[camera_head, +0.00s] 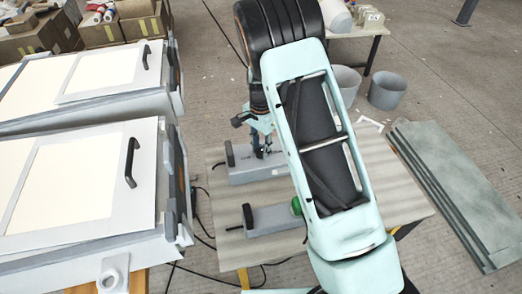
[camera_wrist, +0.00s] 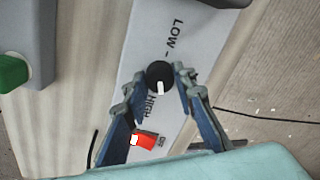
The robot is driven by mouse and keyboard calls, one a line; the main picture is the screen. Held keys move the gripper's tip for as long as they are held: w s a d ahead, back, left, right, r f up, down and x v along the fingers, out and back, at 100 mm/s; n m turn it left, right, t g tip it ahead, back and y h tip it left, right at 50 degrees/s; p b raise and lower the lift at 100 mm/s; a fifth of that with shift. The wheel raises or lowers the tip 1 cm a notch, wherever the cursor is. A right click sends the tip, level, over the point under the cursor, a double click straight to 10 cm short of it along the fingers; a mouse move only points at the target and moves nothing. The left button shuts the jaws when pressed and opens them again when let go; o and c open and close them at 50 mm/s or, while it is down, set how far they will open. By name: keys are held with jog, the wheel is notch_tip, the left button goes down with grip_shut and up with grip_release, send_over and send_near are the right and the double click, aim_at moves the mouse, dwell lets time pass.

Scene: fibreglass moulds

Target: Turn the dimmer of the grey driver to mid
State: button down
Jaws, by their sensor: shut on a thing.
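The grey driver (camera_head: 245,173) is a pale grey box at the back of the small table, with a dark end piece. In the wrist view its face (camera_wrist: 135,55) carries the words LOW and HIGH. The round black dimmer knob (camera_wrist: 155,71) sits between those words, its white mark pointing down the picture, toward the HIGH side. A red rocker switch (camera_wrist: 146,139) lies below HIGH. My gripper (camera_wrist: 159,79) is shut on the knob, one finger on each side; it also shows over the driver in the head view (camera_head: 262,150). My arm hides part of the driver.
A second grey box (camera_head: 270,219) with a green knob (camera_head: 296,206) sits nearer on the wooden table (camera_head: 400,188); it shows left in the wrist view. White panels with black handles (camera_head: 131,162) stand left. Cables lie on the floor between.

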aim_at(261, 150)
jog(key=n+b, duration=0.2)
jog(key=n, duration=0.4)
jog(key=n+b, duration=0.1)
jog(key=n, duration=0.6)
dwell(0.4)
jog(key=c, duration=1.6)
grip_release()
notch_tip(261, 150, up, 12)
